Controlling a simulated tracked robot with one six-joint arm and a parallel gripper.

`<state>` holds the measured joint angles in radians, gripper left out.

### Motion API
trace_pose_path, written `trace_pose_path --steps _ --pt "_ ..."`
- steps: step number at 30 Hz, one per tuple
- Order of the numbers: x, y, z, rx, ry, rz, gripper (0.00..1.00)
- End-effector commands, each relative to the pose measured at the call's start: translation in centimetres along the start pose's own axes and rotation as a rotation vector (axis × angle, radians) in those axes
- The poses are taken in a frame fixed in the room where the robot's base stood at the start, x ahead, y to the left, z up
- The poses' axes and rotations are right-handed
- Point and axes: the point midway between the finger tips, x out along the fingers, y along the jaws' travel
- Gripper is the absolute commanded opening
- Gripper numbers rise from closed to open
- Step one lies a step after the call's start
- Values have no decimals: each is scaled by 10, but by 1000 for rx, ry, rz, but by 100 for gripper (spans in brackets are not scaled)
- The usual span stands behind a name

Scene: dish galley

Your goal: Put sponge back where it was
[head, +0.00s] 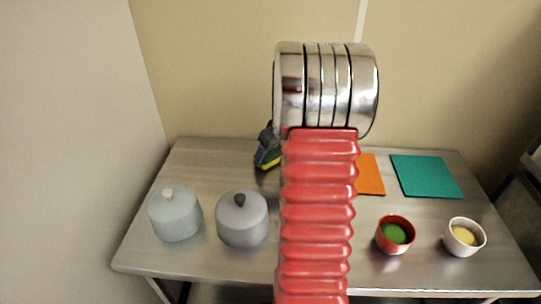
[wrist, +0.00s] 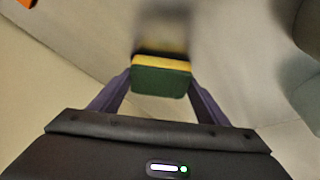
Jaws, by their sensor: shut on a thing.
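A sponge with a yellow layer and a dark green layer (wrist: 162,78) sits between the two purple fingers of my gripper (wrist: 160,72) in the wrist view. The fingers are shut on its sides. In the head view the sponge (head: 269,159) shows small at the left of my arm, over the back part of the steel table (head: 370,270). My arm hides part of the gripper there. I cannot tell how high the sponge is above the table. An orange mat (head: 370,175) lies right of my arm, partly hidden by it. A teal mat (head: 426,176) lies farther right.
Two lidded grey pots stand at the left, one pale (head: 175,215) and one darker (head: 242,220). A red bowl with green contents (head: 395,236) and a white bowl with yellow contents (head: 464,238) stand at the front right. A wall (head: 220,80) rises behind the table.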

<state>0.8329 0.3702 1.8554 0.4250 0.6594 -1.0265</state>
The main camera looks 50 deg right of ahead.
Motion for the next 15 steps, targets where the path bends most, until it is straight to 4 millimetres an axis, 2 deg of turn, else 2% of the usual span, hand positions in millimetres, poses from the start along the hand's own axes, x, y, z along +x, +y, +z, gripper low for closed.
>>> trace_pose_path --steps 3,9,10,15 --pt "8 0 3 -1 -1 0 51" --pt "8 0 3 -2 0 0 51" --pt "8 0 3 -2 0 0 70" --pt "8 -1 3 -2 0 0 82"
